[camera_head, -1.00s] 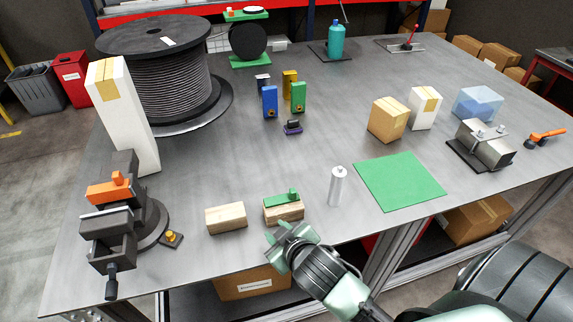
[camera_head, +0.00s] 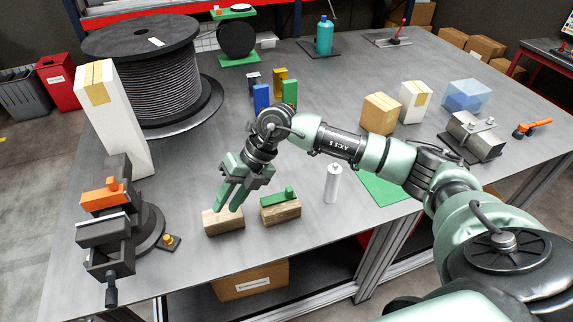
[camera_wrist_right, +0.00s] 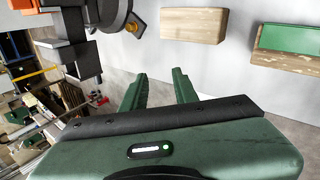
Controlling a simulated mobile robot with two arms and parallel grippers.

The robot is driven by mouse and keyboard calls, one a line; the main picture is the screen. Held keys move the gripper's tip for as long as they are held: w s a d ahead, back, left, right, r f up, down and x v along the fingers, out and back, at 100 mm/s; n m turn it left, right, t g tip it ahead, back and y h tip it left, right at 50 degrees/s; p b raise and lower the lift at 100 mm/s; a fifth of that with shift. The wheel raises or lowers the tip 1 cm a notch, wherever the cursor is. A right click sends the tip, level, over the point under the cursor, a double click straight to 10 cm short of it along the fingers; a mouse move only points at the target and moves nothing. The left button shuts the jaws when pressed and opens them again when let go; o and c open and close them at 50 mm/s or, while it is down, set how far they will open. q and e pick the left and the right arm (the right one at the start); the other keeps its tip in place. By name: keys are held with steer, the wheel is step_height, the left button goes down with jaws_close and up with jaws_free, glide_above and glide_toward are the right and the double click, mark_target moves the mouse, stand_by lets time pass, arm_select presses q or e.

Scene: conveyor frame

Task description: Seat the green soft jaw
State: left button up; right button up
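The green soft jaw (camera_head: 282,196) lies on a wooden block (camera_head: 281,213) near the table's front edge; it also shows at the right of the wrist view (camera_wrist_right: 285,38). A vise (camera_head: 107,232) stands at the left front with an orange piece (camera_head: 104,192) on top. My right gripper (camera_head: 226,207) points down in front of or above a second, bare wooden block (camera_head: 223,225), left of the green jaw. Its fingers (camera_wrist_right: 158,76) are apart with nothing between them. Whether they touch the block is unclear. My left gripper is not in view.
A tall white box (camera_head: 112,125) and a cable spool (camera_head: 150,75) stand behind the vise. A white cylinder (camera_head: 332,184) stands right of the green jaw. My right arm crosses above the green mat (camera_head: 385,192). Blue (camera_head: 261,97) and green blocks stand farther back.

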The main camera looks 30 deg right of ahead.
mark_target(289, 188)
steer(key=d+h, duration=0.2)
steer(key=d, duration=0.3)
steer(key=d+r+m+h, duration=0.1)
steer(key=d+h, duration=0.1)
steer(key=d, duration=0.4)
steer(key=d+m+g+h, duration=0.1)
steer(key=d+h, duration=0.1)
steer(key=d, duration=0.4)
steer(key=shift+w+d+r+h, duration=0.2)
steer(key=shift+w+d+h, duration=0.05)
steer(key=shift+w+h, duration=0.15)
step_height(289, 188, down, 8)
steer(key=b, duration=0.5)
jaws_close()
steer(key=shift+r+p, duration=1.1)
steer(key=shift+r, duration=1)
